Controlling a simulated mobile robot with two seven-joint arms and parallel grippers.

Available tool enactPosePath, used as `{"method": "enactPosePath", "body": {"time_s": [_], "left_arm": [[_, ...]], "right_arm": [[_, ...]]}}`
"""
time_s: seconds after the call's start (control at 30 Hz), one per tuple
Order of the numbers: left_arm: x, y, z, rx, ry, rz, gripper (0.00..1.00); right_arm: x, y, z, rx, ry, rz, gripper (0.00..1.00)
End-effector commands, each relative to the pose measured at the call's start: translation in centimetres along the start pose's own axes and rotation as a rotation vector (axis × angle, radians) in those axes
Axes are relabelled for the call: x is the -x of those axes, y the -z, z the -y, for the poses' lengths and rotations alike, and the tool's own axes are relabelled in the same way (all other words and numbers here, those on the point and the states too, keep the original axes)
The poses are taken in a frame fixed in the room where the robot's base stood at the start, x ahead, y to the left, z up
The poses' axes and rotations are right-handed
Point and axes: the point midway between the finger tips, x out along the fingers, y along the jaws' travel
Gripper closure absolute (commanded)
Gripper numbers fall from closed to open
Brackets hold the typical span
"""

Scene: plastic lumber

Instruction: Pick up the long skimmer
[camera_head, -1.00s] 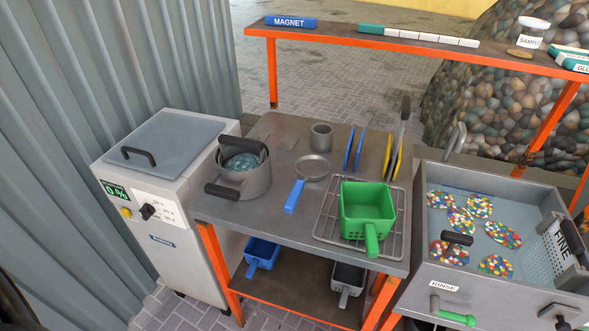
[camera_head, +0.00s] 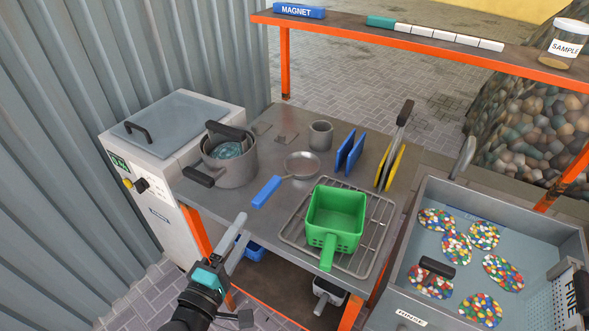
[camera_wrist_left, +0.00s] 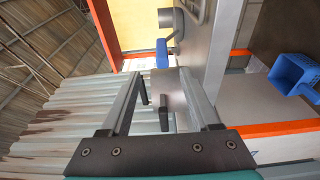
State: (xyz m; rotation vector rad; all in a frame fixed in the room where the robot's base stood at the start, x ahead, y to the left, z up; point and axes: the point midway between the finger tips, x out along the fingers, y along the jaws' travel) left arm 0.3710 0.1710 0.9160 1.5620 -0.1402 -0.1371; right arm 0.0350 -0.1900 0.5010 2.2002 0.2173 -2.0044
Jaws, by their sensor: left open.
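A round, shallow grey skimmer (camera_head: 301,164) with a blue handle (camera_head: 267,192) lies on the steel worktop, its handle toward the front edge. The blue handle also shows in the left wrist view (camera_wrist_left: 162,54), beyond the fingers. A second long tool with a black handle (camera_head: 405,112) stands at the yellow plates; its lower end is hidden, so I cannot tell which is the long one. My left gripper (camera_head: 243,227) is open and empty, in front of the worktop's front edge, apart from the blue handle. Its spread fingers show in the left wrist view (camera_wrist_left: 160,88). My right gripper is out of view.
A grey pot (camera_head: 232,168) stands left of the skimmer. A green basket (camera_head: 335,218) sits on a wire rack (camera_head: 296,234) to the right. Blue plates (camera_head: 349,152) and a grey cup (camera_head: 320,135) stand behind. A rinse basin (camera_head: 440,190) is at right.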

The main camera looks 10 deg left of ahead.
Motion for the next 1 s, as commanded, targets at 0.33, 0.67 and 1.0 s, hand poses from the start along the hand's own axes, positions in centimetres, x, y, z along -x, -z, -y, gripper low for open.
{"method": "enactPosePath", "body": {"time_s": [0.33, 0.67, 1.0], "left_arm": [[-6.0, 0.0, 0.0, -0.001, -0.003, -0.002, 0.38], [-8.7, 0.0, 0.1, -0.003, 0.002, 0.0, 0.38], [-12.5, 0.1, 0.4, -0.005, -0.001, 0.0, 0.38]], "right_arm": [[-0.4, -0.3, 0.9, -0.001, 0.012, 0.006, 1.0], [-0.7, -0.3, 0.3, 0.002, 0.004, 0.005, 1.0], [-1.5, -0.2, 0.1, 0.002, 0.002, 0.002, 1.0]]}}
